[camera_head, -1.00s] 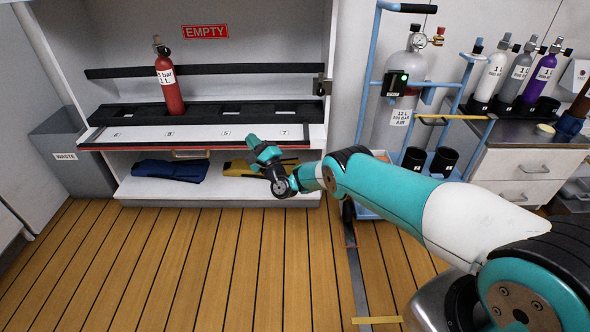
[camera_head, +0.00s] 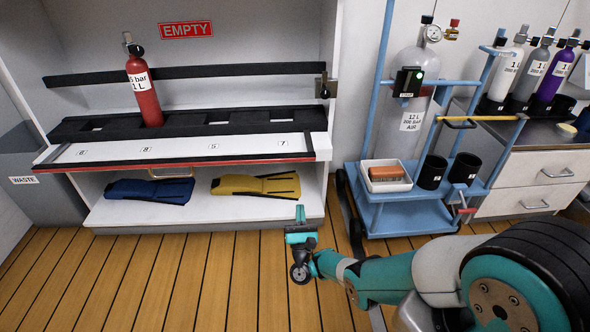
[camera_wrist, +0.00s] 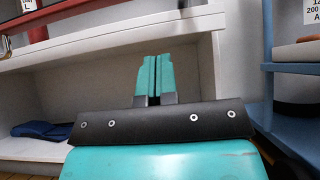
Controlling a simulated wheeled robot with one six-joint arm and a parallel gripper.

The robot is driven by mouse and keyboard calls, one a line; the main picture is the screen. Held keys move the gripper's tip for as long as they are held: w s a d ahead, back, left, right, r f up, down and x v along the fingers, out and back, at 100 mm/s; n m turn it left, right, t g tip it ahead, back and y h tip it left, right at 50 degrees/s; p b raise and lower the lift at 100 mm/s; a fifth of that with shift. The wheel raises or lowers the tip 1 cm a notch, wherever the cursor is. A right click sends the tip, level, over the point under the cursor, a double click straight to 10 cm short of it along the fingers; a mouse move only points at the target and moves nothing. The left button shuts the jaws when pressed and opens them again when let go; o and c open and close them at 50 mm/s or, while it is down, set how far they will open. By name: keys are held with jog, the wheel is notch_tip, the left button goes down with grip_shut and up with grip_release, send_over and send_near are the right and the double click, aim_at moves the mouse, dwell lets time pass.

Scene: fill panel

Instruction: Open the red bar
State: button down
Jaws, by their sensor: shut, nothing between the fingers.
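A thin red strip (camera_head: 240,162) runs along the front edge of the white numbered shelf; it is the only long red bar I see. Its left part also shows at the upper left of the wrist view (camera_wrist: 36,17). A black bar (camera_head: 200,73) crosses the rack behind it and meets a metal latch (camera_head: 325,86) at the right post. My gripper (camera_head: 300,216) is below and in front of the rack's right end, apart from the strip. Its teal fingers (camera_wrist: 153,76) are together, pointing up, with nothing between them.
A red cylinder (camera_head: 144,92) stands in the rack. Blue (camera_head: 150,190) and yellow (camera_head: 255,185) folded items lie on the lower shelf (camera_head: 205,208). A blue cart (camera_head: 410,212) with a grey cylinder stands close right of my gripper. The wooden floor (camera_head: 150,270) at left is clear.

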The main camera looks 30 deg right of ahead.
aim_at(298, 160)
jog(key=x, duration=0.4)
jog(key=s+r+p+x, duration=0.1)
jog(key=x, duration=0.3)
jog(key=s+r+x, duration=0.1)
jog(key=x, duration=0.3)
jog(key=shift+a+r+p, duration=0.15)
jog(key=shift+a+p, duration=0.15)
jog(key=shift+a, duration=0.05)
